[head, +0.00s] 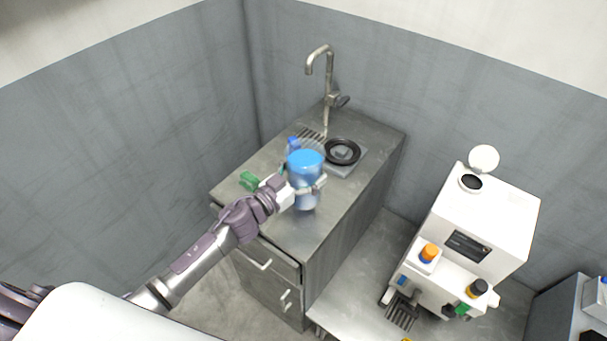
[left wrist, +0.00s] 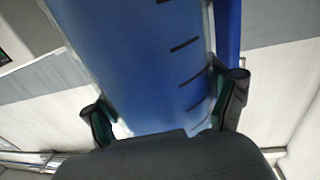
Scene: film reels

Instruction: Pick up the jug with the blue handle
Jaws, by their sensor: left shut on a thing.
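The jug (head: 306,168) is a clear vessel with blue contents, held above the steel counter in the head view. In the left wrist view the jug (left wrist: 145,60) fills the middle, with dark measuring marks on its side. A blue strip (left wrist: 228,40), which looks like its handle, runs along its right edge there. My left gripper (head: 306,188) is shut around the jug's body, with a finger on each side; it also shows in the left wrist view (left wrist: 165,110). My right gripper is not in view.
The steel counter (head: 345,205) has a tap (head: 329,80), a black round ring (head: 342,152) on a plate, and a green item (head: 250,181) near the jug. A white machine (head: 485,215) with an orange-capped bottle (head: 429,253) stands at the right. The counter's front part is clear.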

